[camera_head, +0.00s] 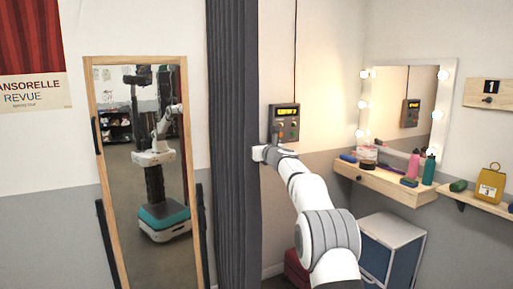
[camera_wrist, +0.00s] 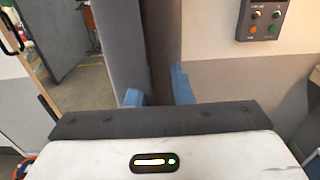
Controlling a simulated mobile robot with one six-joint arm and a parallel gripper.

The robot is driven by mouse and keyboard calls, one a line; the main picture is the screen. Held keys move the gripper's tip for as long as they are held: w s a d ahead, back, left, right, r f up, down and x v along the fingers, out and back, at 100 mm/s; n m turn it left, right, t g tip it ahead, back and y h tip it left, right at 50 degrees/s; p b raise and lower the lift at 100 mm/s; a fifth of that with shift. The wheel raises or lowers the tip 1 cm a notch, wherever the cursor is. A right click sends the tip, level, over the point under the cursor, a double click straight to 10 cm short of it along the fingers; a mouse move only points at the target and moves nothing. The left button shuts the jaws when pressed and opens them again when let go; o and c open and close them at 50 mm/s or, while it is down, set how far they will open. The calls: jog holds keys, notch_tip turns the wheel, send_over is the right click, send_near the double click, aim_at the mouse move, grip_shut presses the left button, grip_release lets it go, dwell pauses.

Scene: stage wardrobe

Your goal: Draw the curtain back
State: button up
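The curtain (camera_head: 228,140) is a dark grey, pleated cloth that hangs from top to bottom of the head view, between the mirror and the dressing corner. My gripper (camera_head: 257,154) is at its right edge, about mid-height in the picture. In the wrist view, the two blue fingertips of my gripper (camera_wrist: 157,92) stand apart. A grey upright surface, seemingly the curtain (camera_wrist: 122,45), is ahead of them, with a darker strip between the fingers. I cannot tell whether the fingers touch it.
A wood-framed mirror (camera_head: 150,240) stands left of the curtain. Right of my gripper, a control box (camera_head: 285,122) hangs on the wall. A shelf (camera_head: 400,188) with bottles and a blue-fronted cabinet (camera_head: 376,260) stand farther right.

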jog(key=shift+o, duration=0.8)
jog(key=shift+s+a, duration=0.15)
jog(key=shift+a, duration=0.1)
jog(key=b+v, duration=0.5)
jog(key=v, duration=0.2)
jog(key=shift+s, duration=0.35)
jog(key=shift+d, duration=0.15)
